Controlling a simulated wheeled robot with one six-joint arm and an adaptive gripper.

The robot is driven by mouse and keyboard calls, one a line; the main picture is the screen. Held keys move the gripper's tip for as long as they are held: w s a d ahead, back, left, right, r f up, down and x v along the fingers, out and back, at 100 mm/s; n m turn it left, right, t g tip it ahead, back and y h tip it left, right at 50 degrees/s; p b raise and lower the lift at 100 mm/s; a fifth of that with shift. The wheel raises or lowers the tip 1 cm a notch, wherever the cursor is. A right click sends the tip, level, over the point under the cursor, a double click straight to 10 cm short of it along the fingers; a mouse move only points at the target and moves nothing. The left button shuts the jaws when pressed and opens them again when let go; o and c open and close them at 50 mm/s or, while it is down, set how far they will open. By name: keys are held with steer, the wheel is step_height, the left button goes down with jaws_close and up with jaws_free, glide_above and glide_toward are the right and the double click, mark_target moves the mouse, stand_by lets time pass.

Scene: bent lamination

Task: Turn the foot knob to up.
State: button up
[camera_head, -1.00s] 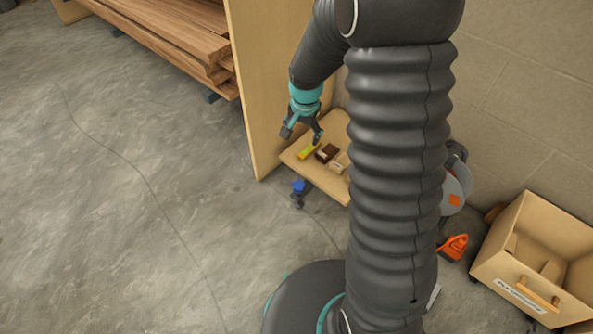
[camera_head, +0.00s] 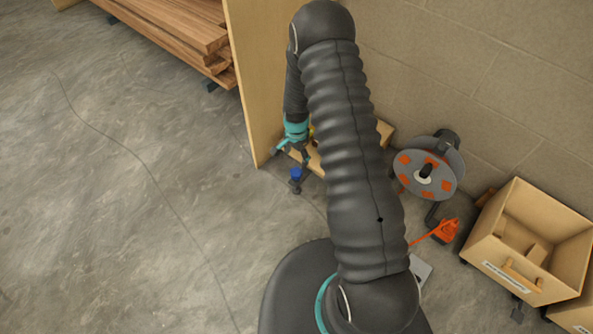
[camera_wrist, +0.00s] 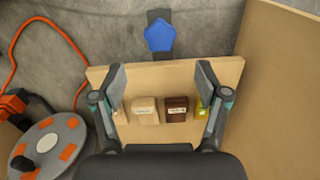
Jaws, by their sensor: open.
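The blue knob (camera_head: 296,174) sits on a dark bracket low beside the small wooden shelf, close to the concrete floor. In the wrist view the knob (camera_wrist: 160,36) is a blue five-sided shape on a dark strip, just beyond the shelf edge. My gripper (camera_head: 291,152) is open near the knob; they look apart. In the wrist view my gripper (camera_wrist: 161,75) has its two fingers spread over the shelf, with the knob beyond the gap between them. I cannot tell which way the knob is turned.
The wooden shelf (camera_wrist: 178,72) holds several small blocks, including a brown block (camera_wrist: 177,108). A tall wooden panel (camera_head: 250,70) stands beside it. A grey disc with orange patches (camera_head: 428,176), an orange tool (camera_head: 444,231) and a wooden crate (camera_head: 490,250) are to the right. Floor at left is clear.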

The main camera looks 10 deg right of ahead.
mark_target(296, 172)
step_height(296, 172, down, 10)
steer(key=shift+r, duration=0.1)
steer(key=shift+c, duration=0.3)
steer(key=c, duration=1.1)
